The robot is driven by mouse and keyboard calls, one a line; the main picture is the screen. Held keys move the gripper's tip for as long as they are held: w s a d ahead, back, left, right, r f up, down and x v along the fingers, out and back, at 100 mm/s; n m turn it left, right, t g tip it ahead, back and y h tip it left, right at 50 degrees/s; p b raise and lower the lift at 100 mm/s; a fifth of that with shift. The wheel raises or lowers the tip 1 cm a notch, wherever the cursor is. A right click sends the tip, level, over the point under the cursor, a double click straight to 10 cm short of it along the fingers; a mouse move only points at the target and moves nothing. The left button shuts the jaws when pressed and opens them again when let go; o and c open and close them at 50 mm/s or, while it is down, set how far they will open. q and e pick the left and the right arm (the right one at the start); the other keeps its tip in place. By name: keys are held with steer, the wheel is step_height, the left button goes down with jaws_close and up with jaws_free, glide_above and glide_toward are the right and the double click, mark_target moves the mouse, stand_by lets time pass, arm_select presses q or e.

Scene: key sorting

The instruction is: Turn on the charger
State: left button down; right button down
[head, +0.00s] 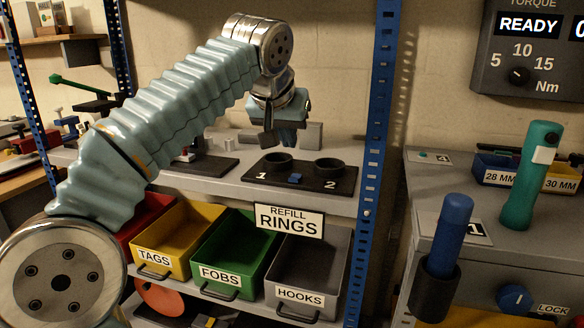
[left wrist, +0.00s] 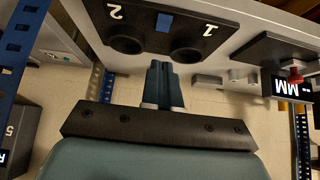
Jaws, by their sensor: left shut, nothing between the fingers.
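A black two-well base (head: 312,184), which looks like the charger, lies on the grey shelf, its round wells marked 1 and 2. Both wells look empty. A small blue switch (head: 295,178) sits between the numbers near its front edge; whether it is on cannot be told. The base (left wrist: 215,42) and the blue switch (left wrist: 164,22) also show in the left wrist view. My left gripper (head: 288,136) is above and behind the base, apart from the switch. Its fingers (left wrist: 163,68) are together and empty. My right gripper is out of view.
Below the shelf are bins marked TAGS (head: 155,272), FOBS (head: 221,277) and HOOKS (head: 300,294). A blue post (head: 378,130) stands right of the base.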

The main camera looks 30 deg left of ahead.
arm_select(q)
glide_above(293, 181)
steer(key=f, duration=0.5)
steer(key=shift+s+f, duration=0.35)
steer(key=shift+f, duration=0.05)
steer(key=shift+s+d+f, duration=0.15)
steer(key=shift+f, duration=0.8)
steer(key=f+b, duration=0.1)
steer(key=b, duration=0.2)
steer(key=shift+s+f+t+b, duration=0.2)
steer(key=shift+f+t+b, duration=0.15)
steer(key=shift+f+t, duration=0.05)
steer(key=shift+r+p, duration=0.5)
steer(key=shift+p, duration=0.05)
steer(key=shift+r, duration=0.15)
steer(key=shift+w+r+p, duration=0.1)
steer(key=shift+r+p, duration=0.6)
steer(key=shift+p, duration=0.1)
